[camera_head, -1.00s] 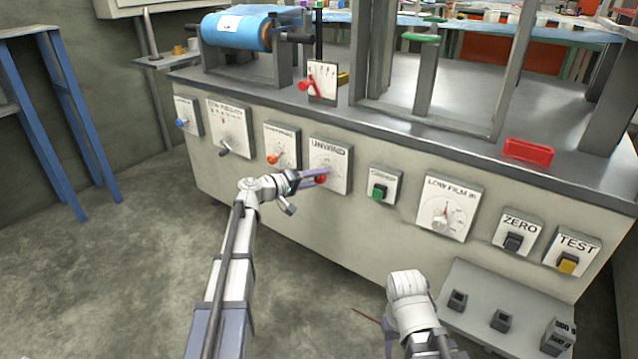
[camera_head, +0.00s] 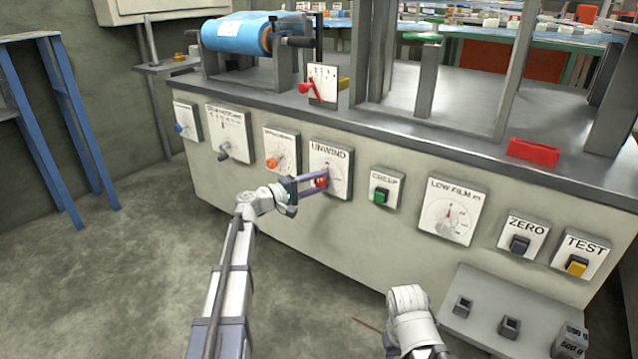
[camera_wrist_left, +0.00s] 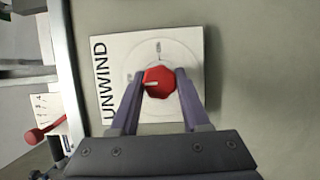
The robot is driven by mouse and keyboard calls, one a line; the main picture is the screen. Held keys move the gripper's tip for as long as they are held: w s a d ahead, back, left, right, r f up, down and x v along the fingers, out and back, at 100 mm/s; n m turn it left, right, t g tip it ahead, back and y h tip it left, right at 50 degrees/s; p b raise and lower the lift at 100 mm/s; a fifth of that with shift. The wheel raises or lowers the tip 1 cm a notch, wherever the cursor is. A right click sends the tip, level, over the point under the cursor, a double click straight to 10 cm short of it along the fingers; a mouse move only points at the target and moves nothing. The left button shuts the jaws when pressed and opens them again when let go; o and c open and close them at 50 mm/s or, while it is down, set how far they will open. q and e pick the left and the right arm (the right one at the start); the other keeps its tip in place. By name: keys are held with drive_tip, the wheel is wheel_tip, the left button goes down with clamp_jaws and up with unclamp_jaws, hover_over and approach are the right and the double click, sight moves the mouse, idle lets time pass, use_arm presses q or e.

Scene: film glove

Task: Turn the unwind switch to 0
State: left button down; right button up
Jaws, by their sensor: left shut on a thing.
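The UNWIND panel (camera_head: 330,157) is a white plate on the front of the machine. Its red knob (camera_wrist_left: 159,83) is faceted and carries a white pointer line. In the left wrist view the line points left, toward the UNWIND lettering. A small printed mark stands on the dial above the knob in that view, too small to read. My left gripper (camera_head: 319,183) is shut on the red knob, with one purple finger on each side of it. In the head view the fingers partly hide the knob. My right arm shows low in the head view, but its fingers do not show.
An orange knob panel (camera_head: 281,150) is left of UNWIND and a green CREEP button (camera_head: 381,195) right. Farther right are the LOW FILM dial (camera_head: 449,210), ZERO button (camera_head: 519,244) and TEST button (camera_head: 576,265). A red block (camera_head: 533,152) lies on the machine top.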

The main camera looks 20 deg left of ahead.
use_arm(q)
drive_tip(key=shift+c, duration=1.9)
unclamp_jaws()
drive_tip(key=v, duration=0.8)
drive_tip(key=shift+w, duration=0.1)
